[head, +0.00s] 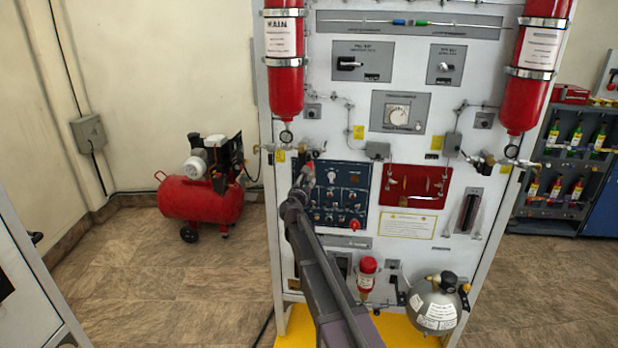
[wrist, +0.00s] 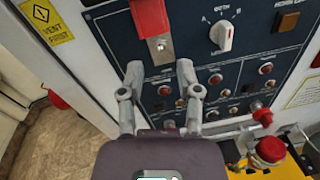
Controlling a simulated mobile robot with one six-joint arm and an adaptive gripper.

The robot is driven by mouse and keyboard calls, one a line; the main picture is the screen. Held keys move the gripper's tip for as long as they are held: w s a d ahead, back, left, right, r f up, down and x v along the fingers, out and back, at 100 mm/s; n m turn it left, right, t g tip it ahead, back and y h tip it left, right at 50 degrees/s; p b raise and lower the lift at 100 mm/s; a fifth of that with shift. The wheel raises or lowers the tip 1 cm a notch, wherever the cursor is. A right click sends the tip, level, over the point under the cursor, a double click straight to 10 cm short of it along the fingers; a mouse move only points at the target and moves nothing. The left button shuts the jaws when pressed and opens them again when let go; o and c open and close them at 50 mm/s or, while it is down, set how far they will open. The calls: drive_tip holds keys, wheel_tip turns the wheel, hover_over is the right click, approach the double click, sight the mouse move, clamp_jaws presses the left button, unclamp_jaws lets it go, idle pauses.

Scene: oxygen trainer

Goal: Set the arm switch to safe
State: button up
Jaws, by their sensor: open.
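A dark blue control panel (head: 356,193) is on the front of the white trainer stand; it also fills much of the wrist view (wrist: 262,62). At its upper left is a red switch guard (wrist: 149,16), cut off by the top edge of the wrist view. In the head view my gripper (head: 300,187) covers the panel's left edge.
A white rotary knob (wrist: 222,36) is right of the toggle, with several small buttons and switches below. A yellow "vent first" label (wrist: 46,20) is to the left. Red cylinders (head: 284,65) flank the stand. A red compressor (head: 203,200) stands on the floor, left.

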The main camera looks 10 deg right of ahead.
drive_tip(key=shift+x, duration=1.85)
clamp_jaws()
